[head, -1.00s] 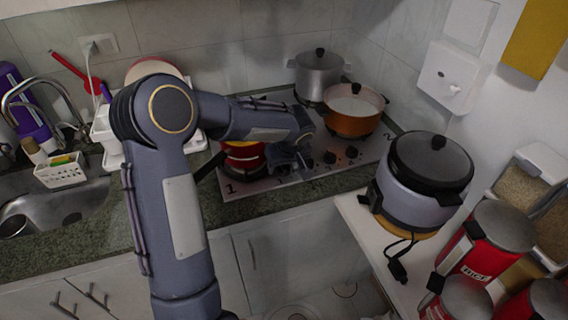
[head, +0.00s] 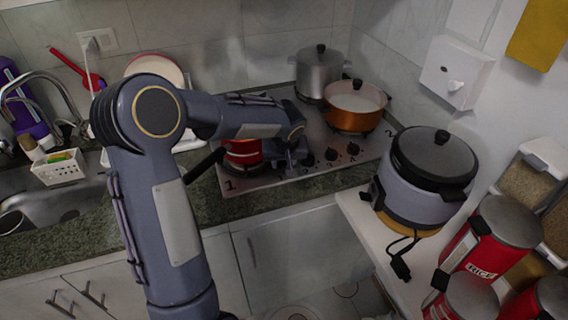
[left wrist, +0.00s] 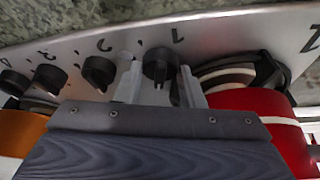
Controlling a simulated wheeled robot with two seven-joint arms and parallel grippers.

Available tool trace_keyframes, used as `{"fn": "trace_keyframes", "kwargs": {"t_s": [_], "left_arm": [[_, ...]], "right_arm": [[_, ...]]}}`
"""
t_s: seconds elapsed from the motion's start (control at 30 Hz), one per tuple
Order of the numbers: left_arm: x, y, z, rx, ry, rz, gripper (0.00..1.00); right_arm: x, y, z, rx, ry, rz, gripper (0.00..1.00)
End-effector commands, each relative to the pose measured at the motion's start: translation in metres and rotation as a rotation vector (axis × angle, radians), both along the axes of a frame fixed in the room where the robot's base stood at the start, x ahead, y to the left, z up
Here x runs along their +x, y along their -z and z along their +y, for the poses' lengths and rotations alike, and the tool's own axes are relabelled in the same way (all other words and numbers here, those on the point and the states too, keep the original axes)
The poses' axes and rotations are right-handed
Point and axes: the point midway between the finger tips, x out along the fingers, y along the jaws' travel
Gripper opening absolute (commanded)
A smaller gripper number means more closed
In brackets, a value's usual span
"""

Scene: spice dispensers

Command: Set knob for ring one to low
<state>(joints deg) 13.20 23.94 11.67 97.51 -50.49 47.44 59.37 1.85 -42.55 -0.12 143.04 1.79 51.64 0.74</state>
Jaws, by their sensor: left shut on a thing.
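The stovetop (head: 262,180) has a row of black knobs along its front. In the left wrist view the knob for ring one (left wrist: 160,65), beside the printed "1", sits between the two pale fingers of my left gripper (left wrist: 160,86). The gripper is shut on this knob. In the head view my left gripper (head: 289,160) hides that knob. The other knobs show to its right, one of them (head: 331,154) clear of the gripper; a neighbouring knob (left wrist: 99,72) is left of the fingers in the wrist view. My right gripper is out of view.
A red pot (head: 243,152) stands on the stove close to my left gripper; its handle sticks out frontward. An orange pot (head: 350,121) and a steel pot (head: 318,76) stand at the back right. A rice cooker (head: 418,185) is on the right shelf.

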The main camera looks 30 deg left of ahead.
Motion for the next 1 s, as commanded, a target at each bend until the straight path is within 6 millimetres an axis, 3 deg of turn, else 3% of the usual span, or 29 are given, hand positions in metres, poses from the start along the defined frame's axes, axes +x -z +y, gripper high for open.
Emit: {"fn": "trace_keyframes", "kwargs": {"t_s": [0.3, 0.33, 0.5, 0.77, 1.0], "left_arm": [[0.000, 0.000, 0.000, 0.001, 0.017, 0.001, 0.13], [0.000, 0.000, 0.000, 0.001, 0.016, 0.000, 0.38], [0.000, 0.000, 0.000, 0.001, 0.016, 0.001, 0.57], [0.000, -0.001, 0.000, 0.001, 0.015, 0.000, 0.57], [-0.010, -0.031, -0.007, 0.001, 0.015, -0.006, 0.57]], "right_arm": [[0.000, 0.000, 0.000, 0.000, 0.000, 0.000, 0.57], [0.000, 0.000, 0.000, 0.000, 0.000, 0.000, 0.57], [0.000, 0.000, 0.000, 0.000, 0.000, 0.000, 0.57], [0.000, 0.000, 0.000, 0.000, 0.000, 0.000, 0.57], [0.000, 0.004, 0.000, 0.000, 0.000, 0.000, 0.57]]}}
